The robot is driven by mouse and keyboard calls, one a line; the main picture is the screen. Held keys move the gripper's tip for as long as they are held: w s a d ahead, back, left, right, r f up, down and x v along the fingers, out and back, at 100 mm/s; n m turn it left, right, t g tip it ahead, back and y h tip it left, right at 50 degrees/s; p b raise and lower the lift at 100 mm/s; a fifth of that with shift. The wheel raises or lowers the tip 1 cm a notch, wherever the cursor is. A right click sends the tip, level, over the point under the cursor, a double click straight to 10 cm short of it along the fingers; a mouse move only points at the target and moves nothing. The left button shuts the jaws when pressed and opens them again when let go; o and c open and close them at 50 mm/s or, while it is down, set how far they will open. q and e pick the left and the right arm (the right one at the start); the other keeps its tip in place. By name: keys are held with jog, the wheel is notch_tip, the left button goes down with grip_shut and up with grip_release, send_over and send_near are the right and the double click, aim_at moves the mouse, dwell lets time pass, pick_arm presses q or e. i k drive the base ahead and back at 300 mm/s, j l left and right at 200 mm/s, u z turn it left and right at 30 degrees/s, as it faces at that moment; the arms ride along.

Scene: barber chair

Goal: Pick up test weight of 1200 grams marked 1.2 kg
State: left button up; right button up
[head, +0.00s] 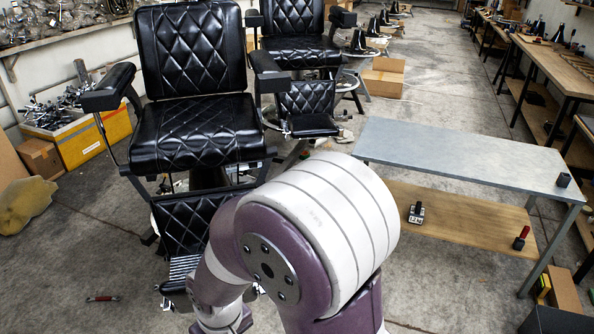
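A small weight (416,213) stands on the wooden lower shelf (465,222) of a grey-topped table, towards the shelf's left part. It has a dark upper part and a pale label on its front that seems to read 1.2, though it is small in the picture. One of my arms, purple and white, fills the lower middle of the head view, left of the weight and apart from it. Neither of my grippers shows in the view.
The grey tabletop (460,155) overhangs the shelf's far part. A small dark block (563,180) stands on its right end. A red-topped dark object (521,238) stands on the shelf's right end. Black barber chairs (195,130) stand left. A red tool (103,298) lies on the floor.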

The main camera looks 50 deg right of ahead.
aim_at(417, 213)
jog(key=z, duration=2.45)
jog(key=i+z, duration=0.1)
jog(key=i, duration=1.45)
jog(key=i+z, duration=0.15)
jog(key=i, duration=0.65)
jog(key=i+j+z, duration=0.1)
jog(key=i, duration=0.65)
jog(key=j, duration=0.1)
